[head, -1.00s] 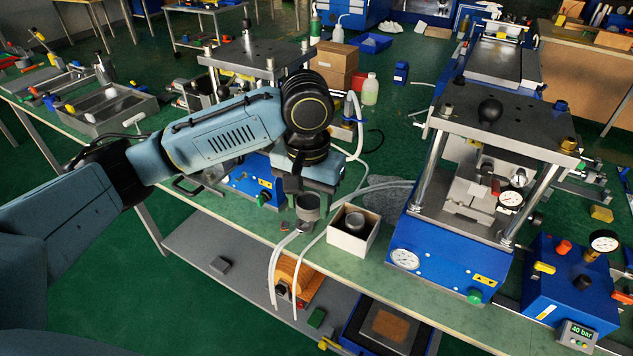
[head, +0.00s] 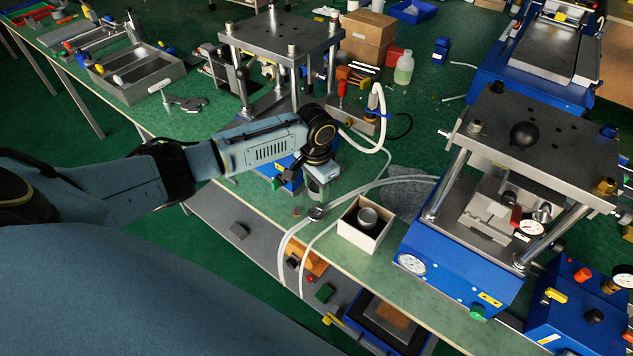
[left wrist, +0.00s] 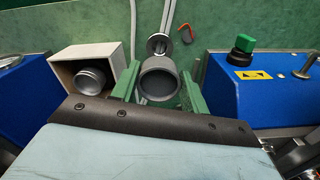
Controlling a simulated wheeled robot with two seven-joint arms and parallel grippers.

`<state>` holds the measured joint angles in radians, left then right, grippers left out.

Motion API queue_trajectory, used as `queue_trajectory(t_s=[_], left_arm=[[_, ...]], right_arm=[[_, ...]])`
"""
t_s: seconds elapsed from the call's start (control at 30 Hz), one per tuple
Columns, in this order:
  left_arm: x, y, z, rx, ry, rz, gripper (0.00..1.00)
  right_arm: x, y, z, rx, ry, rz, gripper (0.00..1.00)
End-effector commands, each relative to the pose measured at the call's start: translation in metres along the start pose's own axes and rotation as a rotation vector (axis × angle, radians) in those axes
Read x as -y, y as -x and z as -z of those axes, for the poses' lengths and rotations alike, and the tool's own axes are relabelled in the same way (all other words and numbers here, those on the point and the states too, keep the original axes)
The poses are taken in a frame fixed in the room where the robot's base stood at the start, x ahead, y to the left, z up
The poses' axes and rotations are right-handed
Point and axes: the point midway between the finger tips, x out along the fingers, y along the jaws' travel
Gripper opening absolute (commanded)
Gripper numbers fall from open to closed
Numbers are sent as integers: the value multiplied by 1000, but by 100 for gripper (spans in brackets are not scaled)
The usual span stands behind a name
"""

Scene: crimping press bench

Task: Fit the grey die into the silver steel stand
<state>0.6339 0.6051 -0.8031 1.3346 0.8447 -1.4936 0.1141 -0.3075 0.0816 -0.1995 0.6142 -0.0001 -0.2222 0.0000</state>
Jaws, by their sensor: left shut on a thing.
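My left gripper (head: 320,190) is shut on the grey die (left wrist: 160,80). In the left wrist view its green fingers (left wrist: 158,88) stand on either side of the die, a hollow grey cylinder with its open end toward the camera. The silver steel stand (left wrist: 158,43) is a small round piece on the green bench, just beyond the die in the left wrist view. In the head view the stand (head: 317,212) shows just below the gripper, near the bench's front edge. The die appears apart from it. My right gripper is out of view.
A white open box (head: 364,243) with a grey round part (head: 367,218) stands right of the stand. A blue press (head: 455,265) is farther right; another stands behind my arm. White hoses (head: 290,245) hang over the front edge. A small red piece (left wrist: 187,33) lies beside the stand.

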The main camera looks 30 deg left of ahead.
Motion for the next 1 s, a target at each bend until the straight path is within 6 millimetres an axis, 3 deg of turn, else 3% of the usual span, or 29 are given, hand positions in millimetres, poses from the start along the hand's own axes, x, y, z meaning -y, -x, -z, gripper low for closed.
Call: queue_trajectory(t_s=[0.13, 0.43, 1.0], left_arm=[[0, 1, 1, -2, 0, 0, 0], [1, 3, -5, 1, -106, -12, 0], [0, -51, -3, -1, -103, -12, 0]], right_arm=[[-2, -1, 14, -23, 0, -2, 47], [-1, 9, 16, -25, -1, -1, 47], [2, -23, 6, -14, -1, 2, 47]])
